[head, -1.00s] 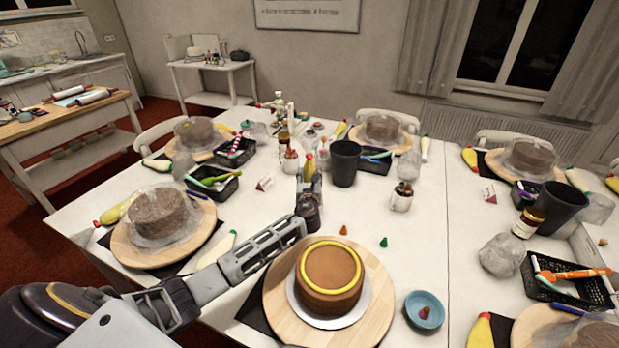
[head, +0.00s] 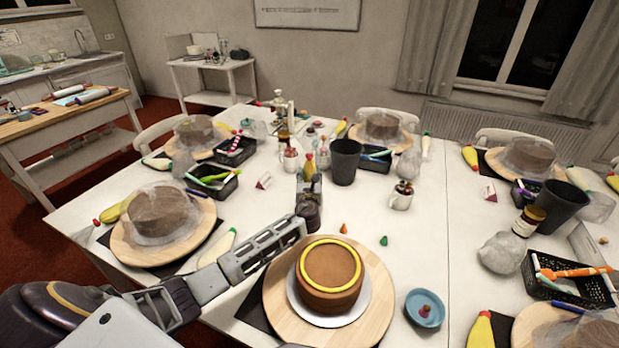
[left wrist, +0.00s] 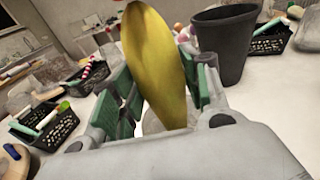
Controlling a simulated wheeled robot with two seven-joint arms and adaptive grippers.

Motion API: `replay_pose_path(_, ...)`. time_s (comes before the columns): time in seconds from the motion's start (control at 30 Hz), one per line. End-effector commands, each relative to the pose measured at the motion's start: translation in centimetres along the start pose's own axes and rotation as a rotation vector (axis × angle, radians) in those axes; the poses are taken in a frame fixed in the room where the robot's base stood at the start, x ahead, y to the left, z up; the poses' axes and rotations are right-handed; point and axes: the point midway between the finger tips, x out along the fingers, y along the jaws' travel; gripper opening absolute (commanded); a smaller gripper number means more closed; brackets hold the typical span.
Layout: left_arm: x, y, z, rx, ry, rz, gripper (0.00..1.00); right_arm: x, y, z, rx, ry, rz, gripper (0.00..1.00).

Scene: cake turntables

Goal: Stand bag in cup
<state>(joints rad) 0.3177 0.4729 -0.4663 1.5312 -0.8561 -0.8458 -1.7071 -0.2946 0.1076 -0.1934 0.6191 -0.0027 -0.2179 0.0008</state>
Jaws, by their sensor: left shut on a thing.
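The cup is a tall dark tumbler (head: 345,163), upright and open on the table. It stands just to the right of the held bag and apart from it, also in the left wrist view (left wrist: 224,48). My right gripper is not in view.
A brown cake with a yellow ring (head: 330,279) stands on a wooden turntable (head: 378,300) below my left forearm. Jars (head: 290,160) and a black basket (head: 374,162) are close by. Another dark cup (head: 562,207) is far right.

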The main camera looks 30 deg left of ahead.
Motion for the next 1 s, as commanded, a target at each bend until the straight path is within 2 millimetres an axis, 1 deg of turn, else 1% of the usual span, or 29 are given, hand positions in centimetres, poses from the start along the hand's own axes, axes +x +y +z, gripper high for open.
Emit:
replay_pose_path(0.17, 0.0, 0.0, -0.2, 0.0, -0.001, 0.0, 0.38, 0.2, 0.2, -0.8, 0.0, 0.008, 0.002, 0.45)
replay_pose_path(0.2, 0.0, 0.0, -0.2, 0.0, -0.001, 0.0, 0.49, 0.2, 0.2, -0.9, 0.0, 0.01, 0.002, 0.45)
replay_pose_path(0.37, 0.0, 0.0, -0.2, 0.0, -0.001, 0.0, 0.69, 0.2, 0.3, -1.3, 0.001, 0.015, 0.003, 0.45)
replay_pose_path(0.4, 0.0, 0.0, -0.2, 0.0, -0.001, 0.0, 0.71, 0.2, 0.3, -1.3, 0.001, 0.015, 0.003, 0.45)
replay_pose_path(0.6, 0.0, 0.0, -0.2, 0.0, 0.0, 0.0, 0.71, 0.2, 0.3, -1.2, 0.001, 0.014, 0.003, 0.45)
replay_pose_path(0.63, 0.0, 0.0, -0.3, 0.0, 0.001, 0.0, 0.73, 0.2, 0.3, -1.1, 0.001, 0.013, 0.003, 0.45)
replay_pose_path(0.73, 0.0, 0.0, -0.3, 0.0, 0.001, 0.0, 0.85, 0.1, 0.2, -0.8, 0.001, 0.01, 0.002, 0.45)
replay_pose_path(1.0, 0.0, 0.0, -0.2, 0.0, 0.0, 0.0, 0.86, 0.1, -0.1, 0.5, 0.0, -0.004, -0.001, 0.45)
